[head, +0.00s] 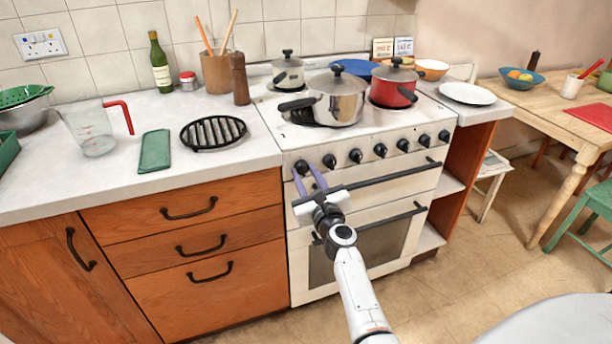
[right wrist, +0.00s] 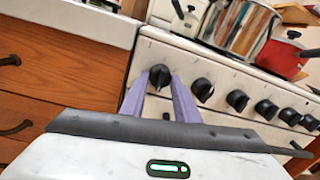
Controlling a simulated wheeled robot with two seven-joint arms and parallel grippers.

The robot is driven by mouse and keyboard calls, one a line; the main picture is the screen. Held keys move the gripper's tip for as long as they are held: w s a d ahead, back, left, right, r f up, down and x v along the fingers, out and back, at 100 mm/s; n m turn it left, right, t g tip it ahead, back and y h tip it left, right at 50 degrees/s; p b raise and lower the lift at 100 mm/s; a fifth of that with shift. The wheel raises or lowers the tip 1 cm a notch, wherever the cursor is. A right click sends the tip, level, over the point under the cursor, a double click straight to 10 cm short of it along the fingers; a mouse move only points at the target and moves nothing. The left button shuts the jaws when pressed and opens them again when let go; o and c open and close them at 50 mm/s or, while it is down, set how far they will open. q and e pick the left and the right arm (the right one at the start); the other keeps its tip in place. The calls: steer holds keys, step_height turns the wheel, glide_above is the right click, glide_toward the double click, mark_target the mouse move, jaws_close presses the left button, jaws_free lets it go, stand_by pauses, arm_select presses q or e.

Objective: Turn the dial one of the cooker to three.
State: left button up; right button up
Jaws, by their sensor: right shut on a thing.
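The white cooker (head: 290,222) stands in the middle of the head view with a row of several black dials on its front panel. Dial one (head: 301,166), the leftmost, also shows in the right wrist view (right wrist: 159,76). My right gripper (head: 307,172) reaches up to it from below, its two purple fingers either side of the dial and shut on it. In the right wrist view the fingertips (right wrist: 158,83) flank the dial. The dial's pointer and the numbers are too small to read. My left gripper is out of view.
A steel pan (head: 345,101), a red pot (head: 394,88) and a grey-green pot (head: 287,74) stand on the hob. The oven handle bar (head: 395,175) runs just below the dials. The second dial (head: 329,161) is close right of my fingers.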

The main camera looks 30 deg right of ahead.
steer(key=o, duration=0.9)
steer(key=shift+o, duration=0.7)
step_height(320, 180, up, 8)
steer(key=p, duration=0.7)
steer(key=shift+r, duration=0.95)
